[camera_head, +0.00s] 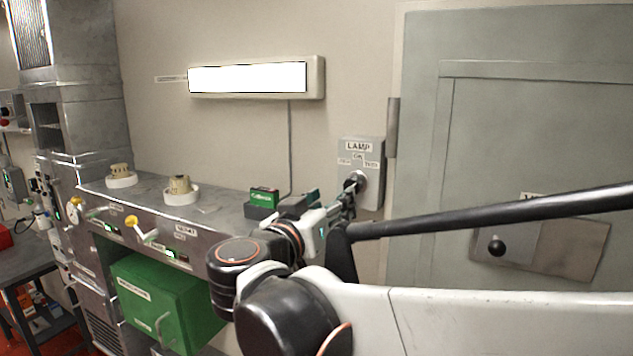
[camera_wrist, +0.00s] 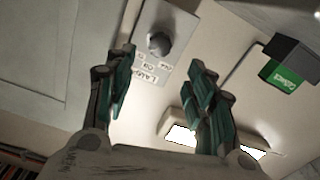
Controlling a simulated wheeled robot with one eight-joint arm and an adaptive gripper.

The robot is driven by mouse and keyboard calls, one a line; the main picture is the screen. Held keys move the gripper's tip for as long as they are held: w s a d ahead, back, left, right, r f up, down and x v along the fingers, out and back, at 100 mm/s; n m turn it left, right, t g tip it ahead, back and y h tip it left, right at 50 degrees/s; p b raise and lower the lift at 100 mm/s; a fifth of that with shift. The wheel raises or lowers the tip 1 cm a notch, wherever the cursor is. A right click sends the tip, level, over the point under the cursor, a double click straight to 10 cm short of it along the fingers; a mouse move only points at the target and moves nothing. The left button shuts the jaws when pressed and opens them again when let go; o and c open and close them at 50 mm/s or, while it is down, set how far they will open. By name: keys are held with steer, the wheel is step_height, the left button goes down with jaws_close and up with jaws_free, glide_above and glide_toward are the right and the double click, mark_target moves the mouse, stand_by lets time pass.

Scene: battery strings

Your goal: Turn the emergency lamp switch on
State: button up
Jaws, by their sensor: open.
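The lamp switch is a grey wall box (camera_head: 347,149) labelled LAMP, with a dark round knob (camera_head: 356,180) on its lower part. My gripper (camera_head: 346,196) is by the knob in the head view and partly covers the box's lower area. In the wrist view, the knob (camera_wrist: 159,44) and the box (camera_wrist: 167,22) appear upside down beyond my open gripper (camera_wrist: 165,68), between the two fingertips. Nothing is between the fingers, and I cannot tell whether a finger touches the knob. The emergency lamp (camera_head: 256,77) on the wall shows a bright white panel.
A grey door (camera_head: 425,120) with a black-knobbed latch (camera_head: 495,247) is on the right. A metal bench (camera_head: 230,205) carries a green-and-black block (camera_head: 263,198) left of my gripper. A green box (camera_head: 150,300) sits under the bench. Bare wall lies left of the switch.

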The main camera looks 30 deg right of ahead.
mark_target(351, 185)
steer(key=p+x, duration=0.1)
steer(key=x, duration=1)
steer(key=shift+w+d, duration=0.3)
steer(key=c, duration=1.1)
